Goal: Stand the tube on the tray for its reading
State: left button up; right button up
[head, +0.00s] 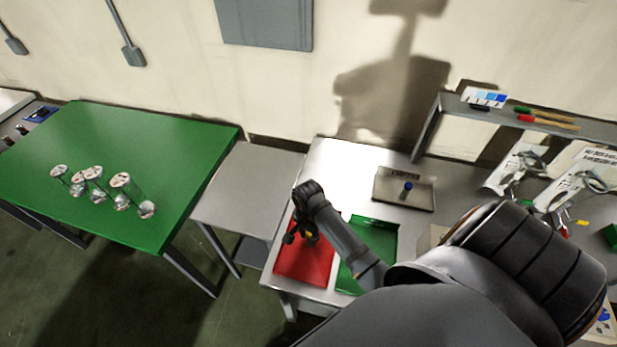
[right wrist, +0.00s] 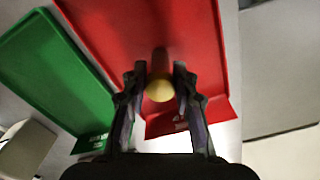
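My right gripper (head: 308,236) is low over the red tray (head: 291,267) in the head view. In the right wrist view the gripper (right wrist: 160,72) has its fingers close in on either side of the tube (right wrist: 160,88), shut on it. The tube's round yellow top faces the camera, and its body runs down toward the red tray (right wrist: 205,50). I cannot tell whether its lower end touches the tray. In the head view only a bit of yellow shows at the gripper. My left gripper is in no view.
A green tray (head: 376,234) lies right of the red one. A flat plate with a blue knob (head: 408,186) sits behind them. A lower grey table (head: 245,185) is between.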

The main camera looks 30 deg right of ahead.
jog(key=o, duration=0.3)
jog(key=shift+r, duration=0.1)
jog(key=shift+r, duration=0.3)
notch_tip(320, 180, up, 9)
jog(key=shift+r+b, duration=0.15)
jog(key=shift+b, duration=1.1)
notch_tip(320, 180, up, 2)
jog(key=p, duration=0.2)
jog(key=shift+p, duration=0.3)
